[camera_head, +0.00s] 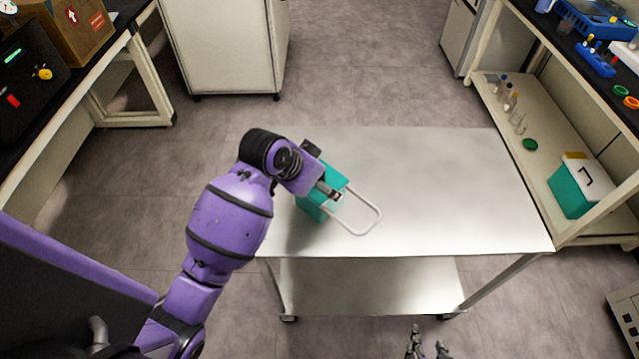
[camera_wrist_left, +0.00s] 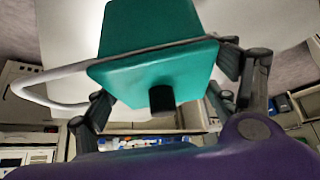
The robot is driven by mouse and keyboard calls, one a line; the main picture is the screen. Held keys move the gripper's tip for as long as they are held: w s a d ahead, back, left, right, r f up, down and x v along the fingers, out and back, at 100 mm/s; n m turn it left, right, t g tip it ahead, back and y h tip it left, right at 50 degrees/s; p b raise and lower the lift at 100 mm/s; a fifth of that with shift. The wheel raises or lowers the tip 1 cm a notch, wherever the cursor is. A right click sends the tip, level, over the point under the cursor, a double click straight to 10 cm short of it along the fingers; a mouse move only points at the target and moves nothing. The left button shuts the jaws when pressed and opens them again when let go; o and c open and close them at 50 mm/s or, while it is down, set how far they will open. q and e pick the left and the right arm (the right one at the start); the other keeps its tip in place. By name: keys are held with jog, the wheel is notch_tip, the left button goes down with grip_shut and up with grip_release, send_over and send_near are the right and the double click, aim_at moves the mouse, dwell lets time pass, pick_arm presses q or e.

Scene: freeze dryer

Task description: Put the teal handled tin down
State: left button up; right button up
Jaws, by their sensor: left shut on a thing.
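The teal handled tin (camera_head: 313,206) is at the left part of the metal table (camera_head: 430,180), with its white loop handle (camera_head: 372,228) sticking out to the right. My left gripper (camera_head: 328,190) is shut on the tin. In the left wrist view the teal tin (camera_wrist_left: 150,75) sits between the two fingers of my left gripper (camera_wrist_left: 168,90), its white handle out to the left. I cannot tell whether the tin touches the tabletop. My right gripper (camera_head: 428,345) shows at the bottom edge, in front of the table, with its fingertips apart and nothing between them.
The tabletop is bare to the right of the tin. A shelf unit (camera_head: 540,190) on the right holds another teal box with a white lid (camera_head: 573,195) and several bottles. A bench with a cardboard box (camera_head: 70,28) is at left. A white cabinet (camera_head: 228,50) stands behind.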

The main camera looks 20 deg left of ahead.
pick_arm(q)
jog(key=shift+f, duration=0.55)
jog(key=o, duration=2)
jog(key=shift+f, duration=0.2)
jog(key=shift+c, duration=0.2)
jog(key=v, duration=1.2)
jog(key=shift+r, duration=0.15)
